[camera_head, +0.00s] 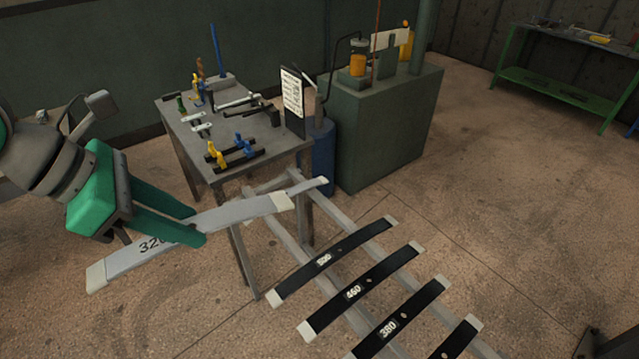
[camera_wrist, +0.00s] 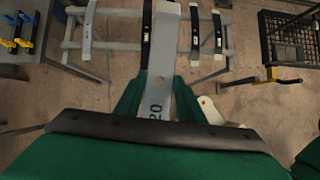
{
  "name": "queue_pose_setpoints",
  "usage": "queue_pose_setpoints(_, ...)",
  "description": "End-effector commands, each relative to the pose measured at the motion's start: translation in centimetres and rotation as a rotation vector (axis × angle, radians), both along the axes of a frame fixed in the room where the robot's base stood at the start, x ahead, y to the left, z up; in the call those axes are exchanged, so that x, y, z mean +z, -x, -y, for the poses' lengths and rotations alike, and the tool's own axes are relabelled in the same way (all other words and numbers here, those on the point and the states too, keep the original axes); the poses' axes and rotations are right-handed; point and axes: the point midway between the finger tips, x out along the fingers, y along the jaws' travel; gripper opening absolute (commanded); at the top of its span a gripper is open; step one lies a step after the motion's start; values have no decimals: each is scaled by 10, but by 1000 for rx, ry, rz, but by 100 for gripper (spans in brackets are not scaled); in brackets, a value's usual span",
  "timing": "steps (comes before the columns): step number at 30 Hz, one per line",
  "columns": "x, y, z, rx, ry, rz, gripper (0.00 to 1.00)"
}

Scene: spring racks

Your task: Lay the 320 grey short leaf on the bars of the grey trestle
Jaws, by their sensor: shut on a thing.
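The grey 320 short leaf (camera_head: 236,214) is in my gripper (camera_head: 198,222), clamped across its width near the middle. It is a long pale strip with lighter ends and black digits. In the wrist view the leaf (camera_wrist: 162,50) runs away from the jaws (camera_wrist: 158,88), its far end over the trestle. The grey trestle (camera_head: 343,206) stands on the floor, with two long bars. Its bars (camera_wrist: 118,46) also show in the wrist view. The held leaf looks raised above the bars; the exact gap cannot be told.
Several black leaves, including one marked 460 (camera_head: 353,292) and one marked 380 (camera_head: 388,328), lie across the bars. Another grey leaf (camera_wrist: 87,32) lies at the trestle's bench end. A bench with clamps (camera_head: 290,146) and a grey-green cabinet (camera_head: 385,135) stand behind.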

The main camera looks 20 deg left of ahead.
Motion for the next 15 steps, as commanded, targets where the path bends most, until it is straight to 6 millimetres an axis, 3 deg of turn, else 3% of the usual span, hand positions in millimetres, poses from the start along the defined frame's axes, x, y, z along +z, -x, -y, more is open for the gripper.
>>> queue_pose_setpoints(8,-11,-105,-19,23,7,-3,6)
queue_pose_setpoints(15,-52,-208,-26,63,10,-5,6)
